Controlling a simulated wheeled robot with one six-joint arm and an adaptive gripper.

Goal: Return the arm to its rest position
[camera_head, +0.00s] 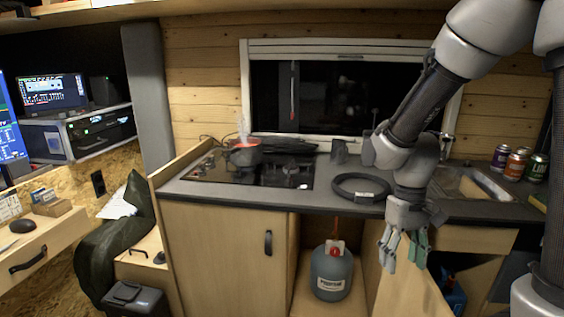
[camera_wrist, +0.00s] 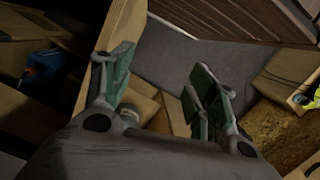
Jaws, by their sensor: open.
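My arm reaches down from the upper right of the head view. My gripper (camera_head: 403,262) hangs in front of the counter's front edge, fingers pointing down. Its fingers are apart with nothing between them. In the wrist view the green-padded fingers of my gripper (camera_wrist: 160,95) are spread, with the grey floor (camera_wrist: 200,60) and some cabinet wood beyond them. No object is held.
The counter (camera_head: 235,194) carries a steaming red pot (camera_head: 245,153), a black coiled ring (camera_head: 361,188) and several cans (camera_head: 516,163). Below, a blue-grey gas bottle (camera_head: 331,273) stands in an open cabinet bay. A desk with a mouse (camera_head: 23,226) is at left.

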